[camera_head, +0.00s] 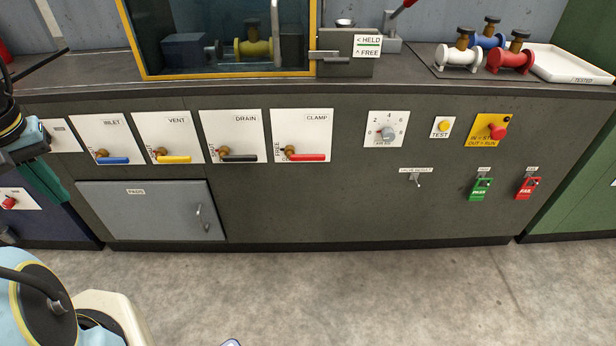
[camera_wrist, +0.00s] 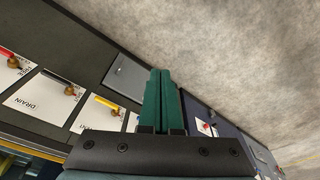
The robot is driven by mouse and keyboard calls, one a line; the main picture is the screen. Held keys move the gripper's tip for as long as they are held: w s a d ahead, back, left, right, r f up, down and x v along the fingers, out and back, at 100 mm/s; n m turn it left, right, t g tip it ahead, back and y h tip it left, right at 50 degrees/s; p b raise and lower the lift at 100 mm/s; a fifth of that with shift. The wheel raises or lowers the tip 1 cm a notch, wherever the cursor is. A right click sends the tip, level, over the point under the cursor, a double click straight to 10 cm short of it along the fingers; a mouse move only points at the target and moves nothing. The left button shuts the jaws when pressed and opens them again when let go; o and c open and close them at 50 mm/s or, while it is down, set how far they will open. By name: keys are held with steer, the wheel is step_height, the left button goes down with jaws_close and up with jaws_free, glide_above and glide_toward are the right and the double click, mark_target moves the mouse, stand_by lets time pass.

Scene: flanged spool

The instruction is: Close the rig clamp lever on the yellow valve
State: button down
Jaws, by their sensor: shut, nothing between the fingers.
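The yellow valve (camera_head: 255,47) is behind the clear, yellow-framed window (camera_head: 222,74) of the rig box. The CLAMP panel (camera_head: 303,122) below it has a lever with a red handle (camera_head: 307,157), lying horizontal and pointing right from its brass pivot. FREE is printed upright left of that pivot. The red handle also shows at the upper left of the wrist view (camera_wrist: 7,52). My gripper (camera_wrist: 160,72) points down at the left of the head view, well left of the CLAMP lever. Its green fingers are together and empty.
INLET (camera_head: 107,139), VENT (camera_head: 168,137) and DRAIN (camera_head: 231,136) panels have blue, yellow and black levers. A sign (camera_head: 368,45) reads HELD and FREE beside the box. Red (camera_head: 511,60), white (camera_head: 458,58) and blue (camera_head: 489,40) valves stand near a white tray (camera_head: 575,64). The floor in front is clear.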

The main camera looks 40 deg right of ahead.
step_height(320, 180, down, 30)
steer(key=w+d+b, duration=0.2)
steer(key=b, duration=2.6)
steer(key=w+d+f+n+g+h+b, duration=0.1)
steer(key=d+f+b, duration=0.2)
steer(key=f+b, duration=0.25)
steer(key=w+d+f+g+b, duration=0.1)
steer(key=d+f+b, duration=0.3)
steer(key=f, duration=0.2)
steer(key=s+d+f+n+g+h+b, duration=0.15)
steer(key=d+g+h, duration=0.35)
steer(key=d, duration=1.2)
steer(key=s+d+f+n+g+h+b, duration=0.1)
steer(key=s+d+f+n+g+h, duration=0.35)
steer(key=d, duration=1.15)
steer(key=w+d+r+g+h, duration=0.35)
steer(key=d+r+g, duration=0.25)
steer(key=d, duration=0.2)
steer(key=shift+w+d+r+n+g+h, duration=0.1)
steer(key=shift+w+d+n+g+h, duration=0.1)
steer(key=shift+w+n+h, duration=0.8)
steer(key=shift+w+d+r+n+g+h, duration=0.2)
steer(key=shift+w+n+h, duration=0.25)
steer(key=shift+w+h, duration=0.9)
steer(key=shift+w+r+n+g+h, duration=0.1)
steer(key=shift+w+n+g+h, duration=0.15)
steer(key=shift+w+n+h, duration=0.75)
steer(key=shift+w+m, duration=0.25)
